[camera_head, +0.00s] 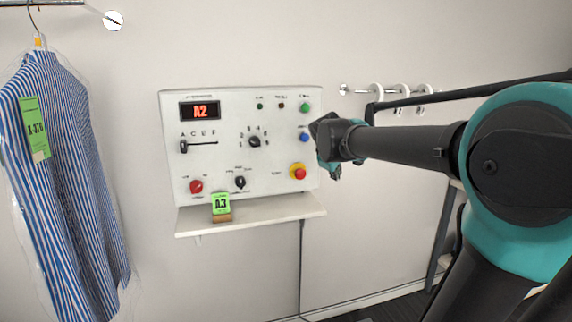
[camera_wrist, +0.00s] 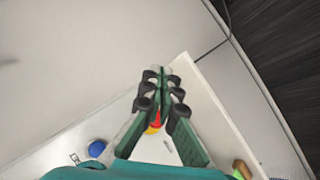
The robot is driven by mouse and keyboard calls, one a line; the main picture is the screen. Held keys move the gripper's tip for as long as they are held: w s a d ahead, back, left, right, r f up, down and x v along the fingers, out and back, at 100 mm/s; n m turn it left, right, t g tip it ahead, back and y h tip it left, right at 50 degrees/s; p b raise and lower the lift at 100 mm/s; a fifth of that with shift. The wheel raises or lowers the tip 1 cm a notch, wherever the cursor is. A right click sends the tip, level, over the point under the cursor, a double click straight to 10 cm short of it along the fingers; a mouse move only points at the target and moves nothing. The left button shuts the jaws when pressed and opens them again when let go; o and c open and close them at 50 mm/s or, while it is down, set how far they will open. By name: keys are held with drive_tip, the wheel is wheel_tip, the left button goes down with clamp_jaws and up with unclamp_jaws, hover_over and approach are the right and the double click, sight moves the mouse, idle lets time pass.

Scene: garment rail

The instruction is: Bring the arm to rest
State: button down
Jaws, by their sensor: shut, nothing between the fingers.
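My arm reaches in from the right in the head view. My gripper (camera_head: 334,173) hangs at the arm's end, beside the right edge of the white control panel (camera_head: 220,150). In the wrist view my gripper (camera_wrist: 160,74) is shut and empty, its two fingers together. The red and yellow button (camera_wrist: 155,125) shows partly behind the fingers. I cannot tell from these views whether the gripper touches the panel.
A blue striped shirt (camera_head: 60,160) in clear film hangs at the left. A shelf (camera_head: 270,213) under the panel bears a green A3 tag (camera_head: 221,204). White wall hooks (camera_head: 400,92) are behind my arm.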

drive_tip(key=s+d+f+m+g+y, duration=0.2)
drive_tip(key=s+f+m, duration=0.7)
drive_tip(key=s+f, duration=1.8)
drive_tip(key=shift+s+f+g+y, duration=0.35)
drive_tip(key=shift+f+g+y, duration=0.25)
drive_tip(key=shift+f+g, duration=0.25)
drive_tip(key=shift+d+r, duration=0.1)
drive_tip(key=shift+d, duration=0.05)
